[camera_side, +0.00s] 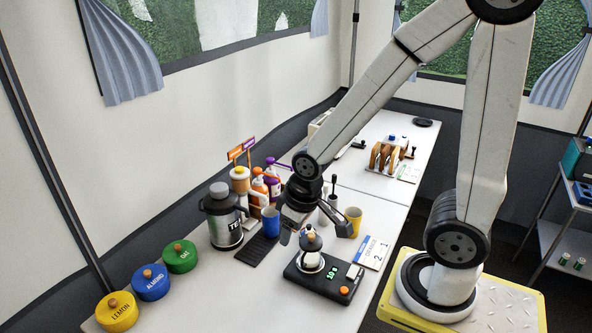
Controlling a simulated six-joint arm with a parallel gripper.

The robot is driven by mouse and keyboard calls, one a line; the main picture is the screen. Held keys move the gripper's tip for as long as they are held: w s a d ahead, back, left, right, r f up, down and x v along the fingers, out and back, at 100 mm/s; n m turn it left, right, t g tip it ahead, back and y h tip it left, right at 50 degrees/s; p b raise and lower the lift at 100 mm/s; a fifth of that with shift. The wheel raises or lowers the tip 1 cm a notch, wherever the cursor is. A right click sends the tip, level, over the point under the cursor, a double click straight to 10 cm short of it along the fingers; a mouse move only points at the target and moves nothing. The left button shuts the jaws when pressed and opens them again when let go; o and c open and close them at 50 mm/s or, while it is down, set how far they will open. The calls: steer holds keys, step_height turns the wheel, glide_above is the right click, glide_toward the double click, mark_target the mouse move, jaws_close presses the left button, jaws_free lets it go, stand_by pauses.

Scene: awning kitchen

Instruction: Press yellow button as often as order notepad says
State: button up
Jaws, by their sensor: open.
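A white notepad card (373,252) lies on the counter right of the cups. It seems to read ORANGE with a figure I cannot read surely. A black scale-like device (312,283) with a green display and a small round orange button (344,290) sits in front; no clearly yellow button shows on it. A small silver-and-white pot (311,254) stands on this device. A dispenser with a yellow top (240,174) stands at the back. My gripper (315,231) is open and empty, fingers spread above the pot; its height over the pot is hard to tell.
A steel flask (222,222), a blue cup (271,222), a yellow cup (353,217) and pump bottles (262,190) crowd round my gripper. Yellow, blue and green lidded canisters (117,312) stand front left. A bread rack (387,157) is farther back. The counter's near part is bare.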

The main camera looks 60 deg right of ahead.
stand_by(0.3)
jaws_close()
stand_by(1.6)
